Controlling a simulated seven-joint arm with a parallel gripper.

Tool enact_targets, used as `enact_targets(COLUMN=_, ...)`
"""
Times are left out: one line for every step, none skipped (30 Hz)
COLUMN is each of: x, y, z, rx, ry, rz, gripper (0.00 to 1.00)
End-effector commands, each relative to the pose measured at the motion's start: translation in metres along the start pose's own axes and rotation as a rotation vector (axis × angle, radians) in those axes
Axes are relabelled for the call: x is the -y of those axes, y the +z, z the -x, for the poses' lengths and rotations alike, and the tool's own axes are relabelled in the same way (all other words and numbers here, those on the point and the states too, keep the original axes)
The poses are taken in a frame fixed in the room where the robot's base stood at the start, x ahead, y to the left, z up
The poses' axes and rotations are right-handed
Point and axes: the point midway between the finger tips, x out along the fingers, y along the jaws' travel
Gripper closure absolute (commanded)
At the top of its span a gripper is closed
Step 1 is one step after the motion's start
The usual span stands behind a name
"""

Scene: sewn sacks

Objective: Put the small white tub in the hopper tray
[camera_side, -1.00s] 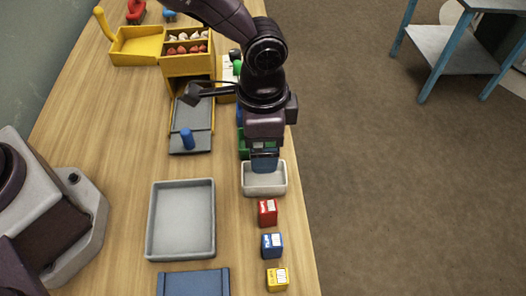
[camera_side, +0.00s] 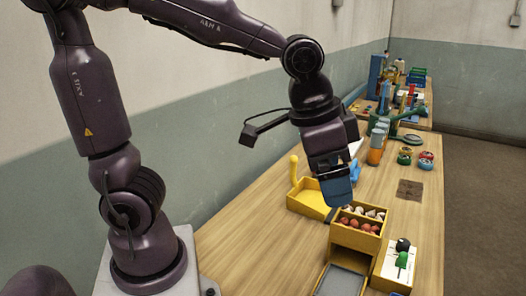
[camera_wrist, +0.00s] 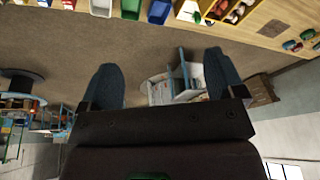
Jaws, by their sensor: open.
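My gripper (camera_side: 335,188) is open, its blue fingers in the air above and behind the yellow hopper box (camera_side: 352,237) in the side view. In the wrist view my gripper (camera_wrist: 163,82) has nothing between its fingers. The hopper's upper compartments hold red and white pieces. Its grey tray (camera_side: 340,282) is cut by the bottom edge of the side view, and the part in view looks empty. A white tub (camera_wrist: 101,7), partly cut off, stands at the top of the wrist view beside a green bin. The tub is out of the side view.
A yellow scoop-shaped tray (camera_side: 308,202) with a raised handle stands left of the hopper. A white board with black and green knobs (camera_side: 397,262) lies to its right. Orange and blue bottles (camera_side: 376,148) stand behind. The green bin (camera_wrist: 131,8) and a blue bin (camera_wrist: 159,11) line the table edge.

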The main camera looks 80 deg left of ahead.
Motion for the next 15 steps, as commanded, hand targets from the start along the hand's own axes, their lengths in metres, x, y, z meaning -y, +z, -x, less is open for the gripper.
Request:
enact_targets(x=0.012, y=0.017, z=0.016, rx=-0.039, ry=-0.017, rz=0.057, gripper=0.12)
enact_targets(x=0.017, y=0.026, z=0.022, rx=-0.055, ry=-0.024, rz=0.086, gripper=0.12)
enact_targets(x=0.022, y=0.038, z=0.029, rx=-0.077, ry=-0.033, rz=0.122, gripper=0.12)
enact_targets(x=0.026, y=0.046, z=0.034, rx=-0.092, ry=-0.040, rz=0.149, gripper=0.12)
enact_targets(x=0.028, y=0.054, z=0.037, rx=-0.106, ry=-0.046, rz=0.172, gripper=0.12)
enact_targets(x=0.031, y=0.063, z=0.041, rx=-0.122, ry=-0.053, rz=0.200, gripper=0.12)
enact_targets(x=0.033, y=0.069, z=0.044, rx=-0.133, ry=-0.057, rz=0.218, gripper=0.12)
enact_targets(x=0.034, y=0.075, z=0.045, rx=-0.141, ry=-0.062, rz=0.234, gripper=0.12)
enact_targets(x=0.035, y=0.081, z=0.047, rx=-0.153, ry=-0.066, rz=0.250, gripper=0.12)
enact_targets(x=0.036, y=0.084, z=0.048, rx=-0.159, ry=-0.069, rz=0.261, gripper=0.12)
enact_targets(x=0.037, y=0.087, z=0.049, rx=-0.165, ry=-0.071, rz=0.270, gripper=0.14)
enact_targets(x=0.037, y=0.090, z=0.049, rx=-0.169, ry=-0.073, rz=0.278, gripper=0.23)
enact_targets(x=0.037, y=0.091, z=0.050, rx=-0.172, ry=-0.074, rz=0.282, gripper=0.23)
enact_targets(x=0.037, y=0.092, z=0.050, rx=-0.173, ry=-0.075, rz=0.284, gripper=0.23)
enact_targets(x=0.037, y=0.093, z=0.050, rx=-0.174, ry=-0.075, rz=0.286, gripper=0.23)
